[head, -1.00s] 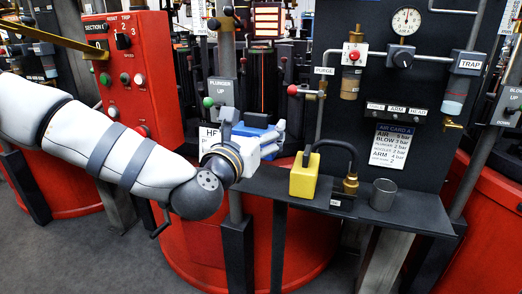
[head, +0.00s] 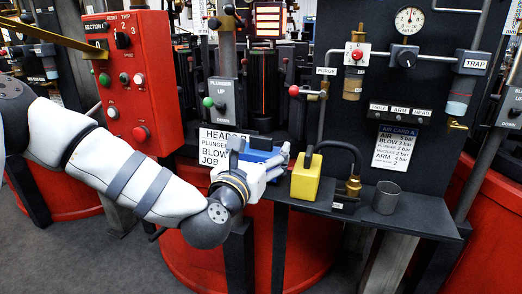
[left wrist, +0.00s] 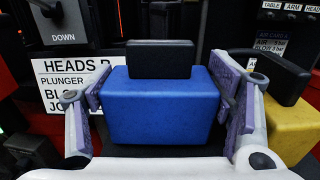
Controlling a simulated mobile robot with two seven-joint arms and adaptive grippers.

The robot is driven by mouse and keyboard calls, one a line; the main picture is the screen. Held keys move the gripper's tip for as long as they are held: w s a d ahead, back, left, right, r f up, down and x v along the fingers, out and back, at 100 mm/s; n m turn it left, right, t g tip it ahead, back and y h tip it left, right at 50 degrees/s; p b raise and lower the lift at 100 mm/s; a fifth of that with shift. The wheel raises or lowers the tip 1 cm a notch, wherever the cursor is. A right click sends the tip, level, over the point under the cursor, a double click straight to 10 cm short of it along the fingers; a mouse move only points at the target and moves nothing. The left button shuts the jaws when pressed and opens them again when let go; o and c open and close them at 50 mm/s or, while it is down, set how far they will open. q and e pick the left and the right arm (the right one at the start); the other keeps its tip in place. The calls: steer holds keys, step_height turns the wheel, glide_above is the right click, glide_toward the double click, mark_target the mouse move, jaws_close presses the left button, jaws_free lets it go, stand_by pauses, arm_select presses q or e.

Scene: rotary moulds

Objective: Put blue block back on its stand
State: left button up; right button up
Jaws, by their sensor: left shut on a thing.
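The blue block (left wrist: 160,108) has a black piece (left wrist: 158,58) on top and sits between the purple-grey finger pads of my left gripper (left wrist: 163,110), which is shut on it. In the head view my left gripper (head: 266,171) holds the blue block (head: 257,156) at the left end of the dark shelf, left of the yellow block. The block looks about level. I cannot tell whether its underside touches anything. I cannot make out its stand for certain. My right gripper is not in view.
The yellow block (head: 306,178) with a black loop stands close right on the dark shelf (head: 415,222). A brass fitting (head: 354,186) and a grey cup (head: 386,197) stand farther right. A white card (head: 214,150) is behind my gripper; a red control box (head: 135,85) is left.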

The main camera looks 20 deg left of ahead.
arm_select(q)
steer(key=o, duration=1.9)
